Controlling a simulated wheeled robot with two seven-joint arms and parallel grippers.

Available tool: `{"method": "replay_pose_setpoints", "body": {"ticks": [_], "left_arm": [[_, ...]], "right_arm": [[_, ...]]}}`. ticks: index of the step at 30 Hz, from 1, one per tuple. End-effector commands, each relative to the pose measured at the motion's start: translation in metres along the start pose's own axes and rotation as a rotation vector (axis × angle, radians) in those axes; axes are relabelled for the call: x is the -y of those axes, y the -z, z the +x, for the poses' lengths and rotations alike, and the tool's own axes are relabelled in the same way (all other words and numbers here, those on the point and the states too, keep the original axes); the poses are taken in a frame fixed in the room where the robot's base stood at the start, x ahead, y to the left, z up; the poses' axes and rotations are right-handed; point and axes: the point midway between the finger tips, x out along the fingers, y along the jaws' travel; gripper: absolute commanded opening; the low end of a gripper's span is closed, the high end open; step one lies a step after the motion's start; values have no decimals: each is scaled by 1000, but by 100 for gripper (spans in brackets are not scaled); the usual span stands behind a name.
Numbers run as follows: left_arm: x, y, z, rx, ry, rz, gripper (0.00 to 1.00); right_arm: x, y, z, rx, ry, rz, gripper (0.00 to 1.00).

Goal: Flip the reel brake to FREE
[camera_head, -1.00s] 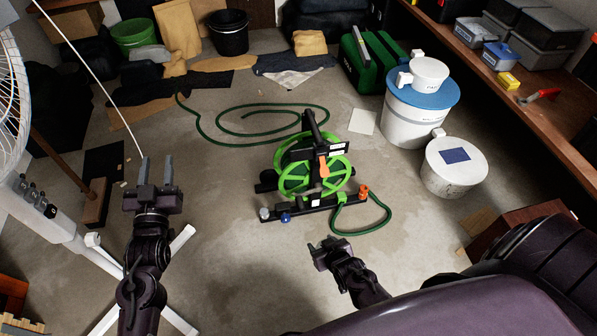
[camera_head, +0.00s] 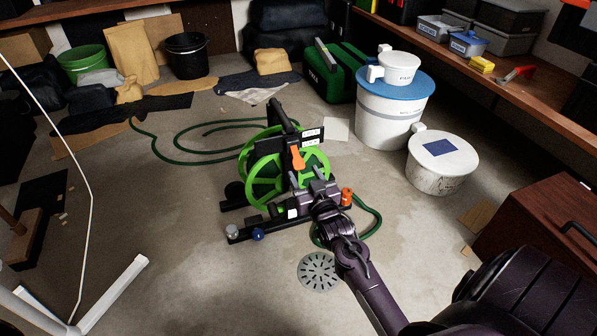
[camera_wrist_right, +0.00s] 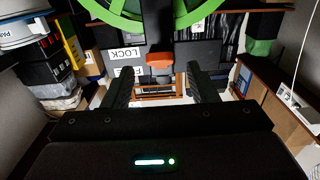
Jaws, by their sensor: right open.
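The green hose reel (camera_head: 262,178) stands on its black base on the floor in the head view. Its orange brake lever (camera_head: 297,157) is on the near side of the black frame, beside white labels (camera_head: 311,134). My right gripper (camera_head: 307,174) is open, just in front of and below the lever. In the right wrist view the orange lever (camera_wrist_right: 159,62) shows just beyond the gap between my open fingers (camera_wrist_right: 160,78), with nothing held. A label reading LOCK (camera_wrist_right: 125,54) is left of the lever there. Whether a finger touches the lever I cannot tell. My left gripper is out of view.
The green hose (camera_head: 170,158) lies coiled on the floor behind the reel. White tubs (camera_head: 388,118) (camera_head: 436,172) stand to the right, near the wooden bench (camera_head: 480,62). A wooden cabinet (camera_head: 540,215) is at the right edge.

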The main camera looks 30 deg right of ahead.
Motion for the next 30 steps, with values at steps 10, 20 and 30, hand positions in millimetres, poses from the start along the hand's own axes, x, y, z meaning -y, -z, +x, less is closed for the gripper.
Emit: {"method": "replay_pose_setpoints", "body": {"ticks": [10,20,30], "left_arm": [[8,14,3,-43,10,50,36],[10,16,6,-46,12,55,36],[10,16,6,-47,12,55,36]], "right_arm": [[0,-3,48,0,1,-1,53],[0,-1,52,2,1,-1,53],[0,-1,52,2,1,-1,10]]}}
